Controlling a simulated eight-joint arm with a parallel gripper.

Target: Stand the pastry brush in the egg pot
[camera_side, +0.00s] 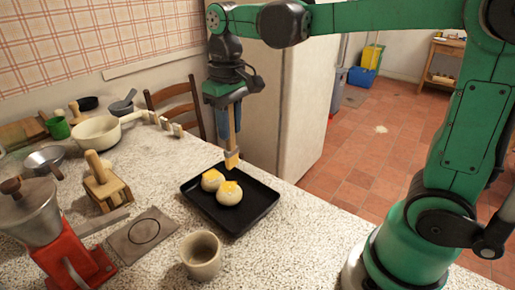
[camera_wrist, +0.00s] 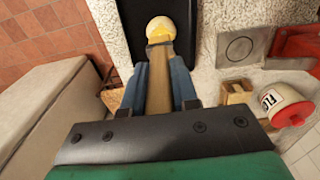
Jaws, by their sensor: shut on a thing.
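My gripper (camera_side: 229,100) is shut on the wooden handle of the pastry brush (camera_side: 231,137), which hangs bristles down above the far part of the black tray. The wrist view shows the brush (camera_wrist: 159,85) between my blue fingers (camera_wrist: 160,84). The bristle end is yellow and close to two pale buns (camera_side: 229,193) with yellow tops on the tray; I cannot tell if it touches one. The egg pot, seemingly the beige cup (camera_side: 203,262), stands upright at the near edge of the counter, apart from the brush. Its inside is partly hidden.
The black tray (camera_side: 262,211) lies mid-counter. A grey square plate with a ring (camera_side: 144,236) lies left of the cup. A red grinder (camera_side: 75,262), a wooden block (camera_side: 107,192) and a white saucepan (camera_side: 97,132) stand at left.

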